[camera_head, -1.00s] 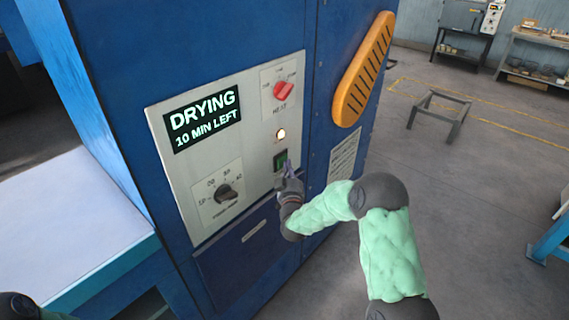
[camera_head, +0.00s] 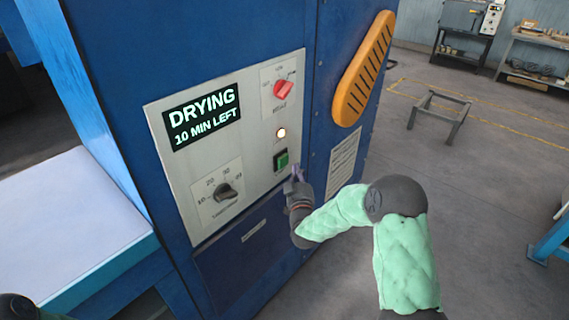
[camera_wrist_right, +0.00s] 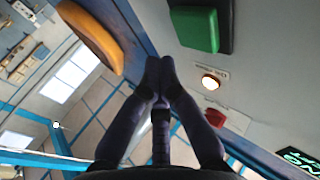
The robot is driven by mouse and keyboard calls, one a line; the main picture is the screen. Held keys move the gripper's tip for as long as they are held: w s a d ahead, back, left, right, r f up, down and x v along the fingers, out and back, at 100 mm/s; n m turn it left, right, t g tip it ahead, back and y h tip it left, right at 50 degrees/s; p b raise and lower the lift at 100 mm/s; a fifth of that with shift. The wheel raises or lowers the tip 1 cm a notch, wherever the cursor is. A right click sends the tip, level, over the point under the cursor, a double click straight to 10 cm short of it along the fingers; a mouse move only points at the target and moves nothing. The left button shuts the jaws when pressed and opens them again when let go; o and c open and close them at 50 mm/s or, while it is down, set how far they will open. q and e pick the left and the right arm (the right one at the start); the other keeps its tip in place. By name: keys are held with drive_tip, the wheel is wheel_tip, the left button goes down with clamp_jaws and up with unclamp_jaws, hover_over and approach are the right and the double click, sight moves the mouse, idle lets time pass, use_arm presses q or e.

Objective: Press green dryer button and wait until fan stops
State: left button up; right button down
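The green button (camera_head: 281,160) sits in a dark frame on the grey control panel (camera_head: 250,180) of the blue dryer. It also shows large in the right wrist view (camera_wrist_right: 197,28). My right gripper (camera_head: 295,174) is just below and right of the button, apart from it. In the right wrist view its fingertips (camera_wrist_right: 160,66) meet and hold nothing. The display (camera_head: 202,115) reads "DRYING 10 MIN LEFT". A small lamp (camera_head: 281,133) above the button glows. My left gripper is not in view; only a bit of my left arm shows at the bottom left corner.
A red heat knob (camera_head: 283,90) and a black dial (camera_head: 226,192) are on the panel. An orange slotted handle (camera_head: 363,70) juts out at the right. A pale table (camera_head: 70,220) adjoins the dryer at left. The floor at right is mostly clear around a metal frame (camera_head: 440,112).

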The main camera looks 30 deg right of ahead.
drive_tip(key=shift+s+d+b, duration=0.15)
drive_tip(key=shift+s+d, duration=0.15)
drive_tip(key=shift+s, duration=0.4)
drive_tip(key=shift+s+d+b, duration=0.15)
drive_tip(key=shift+s+d, duration=0.15)
drive_tip(key=shift+s, duration=0.4)
drive_tip(key=s+a+f+g+y, duration=0.3)
drive_tip(key=a+f, duration=0.2)
drive_tip(key=f, duration=0.4)
drive_tip(key=s+a+f+g+y, duration=0.2)
drive_tip(key=a+f, duration=0.4)
drive_tip(key=f, duration=0.3)
drive_tip(key=s+a+f+g+y, duration=0.3)
drive_tip(key=a+f, duration=0.2)
drive_tip(key=f, duration=0.4)
drive_tip(key=s+a+f+g+y, duration=0.1)
drive_tip(key=s+a+f+g, duration=0.2)
drive_tip(key=s, duration=0.5)
drive_tip(key=s+a+f+g+y, duration=0.1)
drive_tip(key=s+a+f+g, duration=0.2)
drive_tip(key=s, duration=0.5)
drive_tip(key=s+a+f+g+y, duration=0.1)
drive_tip(key=s+a+f+g, duration=0.2)
drive_tip(key=s+a+f, duration=0.2)
drive_tip(key=s+a, duration=0.2)
drive_tip(key=s, duration=0.1)
drive_tip(key=shift+f+g+y, duration=0.3)
drive_tip(key=shift+g+y, duration=0.1)
drive_tip(key=shift+d, duration=0.1)
